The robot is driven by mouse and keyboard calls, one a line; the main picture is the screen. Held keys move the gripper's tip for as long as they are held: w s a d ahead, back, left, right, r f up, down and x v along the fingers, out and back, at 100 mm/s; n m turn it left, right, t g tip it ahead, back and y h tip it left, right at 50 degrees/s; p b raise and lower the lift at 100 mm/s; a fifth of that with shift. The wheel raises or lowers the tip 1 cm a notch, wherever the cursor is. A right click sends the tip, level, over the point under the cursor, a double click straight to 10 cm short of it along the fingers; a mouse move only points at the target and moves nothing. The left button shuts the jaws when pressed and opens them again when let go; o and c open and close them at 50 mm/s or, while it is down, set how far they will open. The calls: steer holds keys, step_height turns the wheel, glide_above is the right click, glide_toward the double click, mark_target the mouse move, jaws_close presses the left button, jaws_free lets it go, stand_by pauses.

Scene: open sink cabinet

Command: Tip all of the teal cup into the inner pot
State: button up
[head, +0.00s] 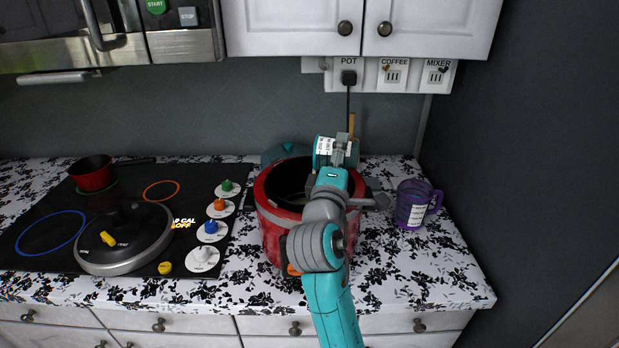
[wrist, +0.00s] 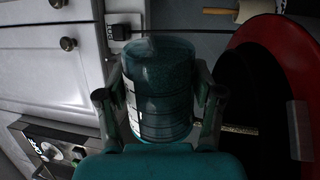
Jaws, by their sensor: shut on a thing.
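The teal cup (head: 322,152), see-through with a white label, is held above the back of the red cooker (head: 272,226). It also shows in the wrist view (wrist: 160,95), where the rolled picture suggests that it is tipped well over to its side. My gripper (head: 341,152) is shut on the cup's sides, one finger on each side in the wrist view (wrist: 160,105). The inner pot (head: 287,180) is the dark opening within the cooker, partly hidden by my arm, and lies to the right in the wrist view (wrist: 257,80). I cannot tell what is left in the cup.
A purple mug (head: 413,206) stands right of the cooker. A teal lid-like thing (head: 285,152) is behind it. The stove (head: 60,226) at left bears a small red pot (head: 93,174) and a large lid (head: 124,240). Wall cabinets (head: 290,28) hang above. The front-right counter is clear.

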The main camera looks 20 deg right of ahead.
steer(key=shift+w+a+r+n+t+y, duration=0.15)
steer(key=shift+a+r+n, duration=0.15)
steer(key=shift+n, duration=0.6)
steer(key=shift+w+a+r+n+t+y, duration=0.1)
steer(key=shift+w+a+r+n+y, duration=0.15)
steer(key=shift+n, duration=0.65)
steer(key=shift+w+a+r+n+t+y, duration=0.1)
steer(key=shift+a+r+n+t, duration=0.2)
steer(key=shift+n, duration=0.6)
stand_by(0.9)
steer(key=shift+s+d+f+m+g+h, duration=0.2)
steer(key=shift+d+f+m+h, duration=0.1)
steer(key=shift+m, duration=0.55)
steer(key=shift+s+d+f+m+g+h, duration=0.2)
steer(key=shift+d+m, duration=0.1)
steer(key=shift+m, duration=0.55)
